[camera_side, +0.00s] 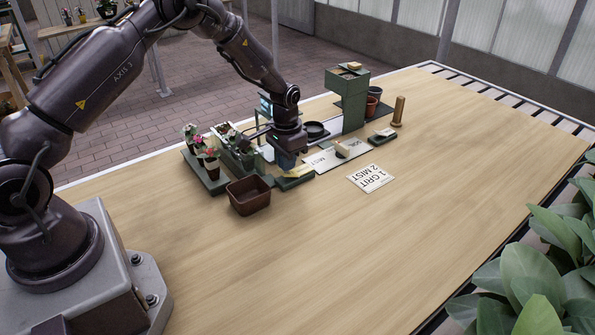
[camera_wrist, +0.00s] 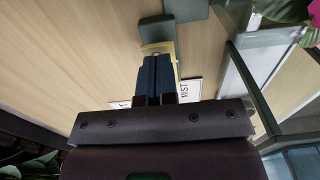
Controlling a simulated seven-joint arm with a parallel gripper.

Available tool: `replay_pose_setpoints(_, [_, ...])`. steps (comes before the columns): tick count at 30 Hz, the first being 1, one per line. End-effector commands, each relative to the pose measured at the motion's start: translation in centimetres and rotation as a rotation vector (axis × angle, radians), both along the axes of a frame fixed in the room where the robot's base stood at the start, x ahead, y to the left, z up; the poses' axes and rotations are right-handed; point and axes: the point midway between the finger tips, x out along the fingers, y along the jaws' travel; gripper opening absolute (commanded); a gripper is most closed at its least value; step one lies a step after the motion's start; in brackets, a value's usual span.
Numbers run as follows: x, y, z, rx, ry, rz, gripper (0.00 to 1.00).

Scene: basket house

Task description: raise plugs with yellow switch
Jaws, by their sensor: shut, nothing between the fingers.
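The yellow switch (camera_side: 299,171) sits on a low dark green base (camera_side: 294,183) near the middle of the table. In the wrist view the yellow piece (camera_wrist: 158,47) shows just beyond my fingertips. My gripper (camera_side: 286,163) is shut and empty, pointing down beside the switch; its blue fingers also show in the wrist view (camera_wrist: 157,60). The fingers overlap the yellow piece there, and I cannot tell whether they touch it. A green planter-like box (camera_side: 238,158) stands left of my gripper, partly hidden by it. I cannot make out the plugs clearly.
A brown empty bin (camera_side: 249,197) stands in front. Potted flowers (camera_side: 207,155) stand on a tray at left. The right and front table is clear.

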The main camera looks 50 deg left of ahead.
Motion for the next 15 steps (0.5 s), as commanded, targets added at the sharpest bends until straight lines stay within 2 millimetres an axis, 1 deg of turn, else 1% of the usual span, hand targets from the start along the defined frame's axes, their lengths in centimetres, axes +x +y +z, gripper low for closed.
replay_pose_setpoints(15, [-0.01, -0.02, -0.83, 0.000, 0.000, 0.000, 0.00])
